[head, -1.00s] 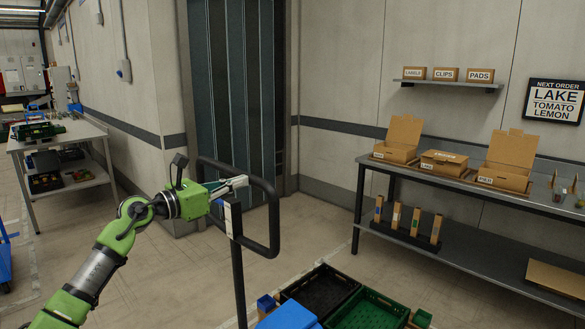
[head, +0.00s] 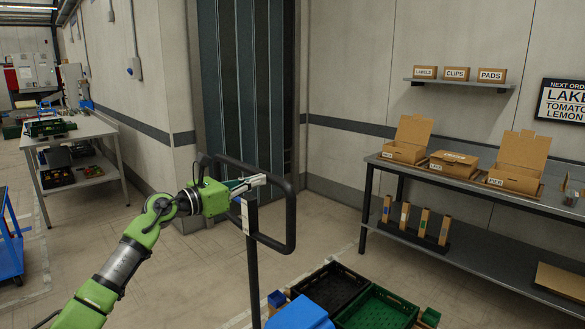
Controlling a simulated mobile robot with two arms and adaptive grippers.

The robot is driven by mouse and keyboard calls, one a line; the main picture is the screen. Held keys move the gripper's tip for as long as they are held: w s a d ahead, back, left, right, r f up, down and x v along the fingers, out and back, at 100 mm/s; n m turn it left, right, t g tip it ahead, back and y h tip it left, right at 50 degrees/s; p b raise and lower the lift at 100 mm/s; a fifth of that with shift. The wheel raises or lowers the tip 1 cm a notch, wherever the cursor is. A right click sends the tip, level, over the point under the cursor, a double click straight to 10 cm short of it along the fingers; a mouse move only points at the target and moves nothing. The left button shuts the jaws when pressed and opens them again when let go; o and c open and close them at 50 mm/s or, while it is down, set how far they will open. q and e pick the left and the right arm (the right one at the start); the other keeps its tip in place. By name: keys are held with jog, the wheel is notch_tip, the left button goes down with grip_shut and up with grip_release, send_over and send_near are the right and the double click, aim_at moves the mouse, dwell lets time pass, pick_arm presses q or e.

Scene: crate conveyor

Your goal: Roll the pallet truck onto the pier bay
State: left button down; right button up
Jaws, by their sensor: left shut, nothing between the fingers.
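A dark upright post with a rounded loop handle (head: 291,215), which looks like the pallet truck's handle, stands at centre in the head view. Its base is out of frame or hidden. My left gripper (head: 258,182), on a green arm from the left, is at the upper part of the loop. Its pale fingers are shut with nothing between them and overlap the loop in the picture; I cannot tell whether they touch it. My right gripper is not in view. I see no floor bay labelled pier.
A black crate (head: 331,277), a green crate (head: 390,304) and a blue object (head: 299,315) are low at centre. A workbench (head: 467,186) with cardboard boxes stands at right. Another table (head: 92,127) and a blue cart (head: 9,250) are at left. Open floor lies between.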

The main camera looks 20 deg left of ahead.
pick_arm(q)
jog(key=shift+p+x, duration=0.3)
jog(key=shift+x, duration=1.5)
jog(key=shift+w+r, duration=0.2)
jog(key=shift+r, duration=0.1)
jog(key=shift+w+d, duration=0.2)
jog(key=shift+w, duration=1.15)
jog(key=b, duration=0.3)
send_near(267, 173)
jog(key=w, duration=0.1)
jog(key=w+d+f, duration=0.1)
jog(key=shift+w+d+f, duration=0.15)
jog(key=shift+w+d, duration=0.05)
jog(key=shift+w, duration=0.2)
jog(key=shift+f, duration=0.15)
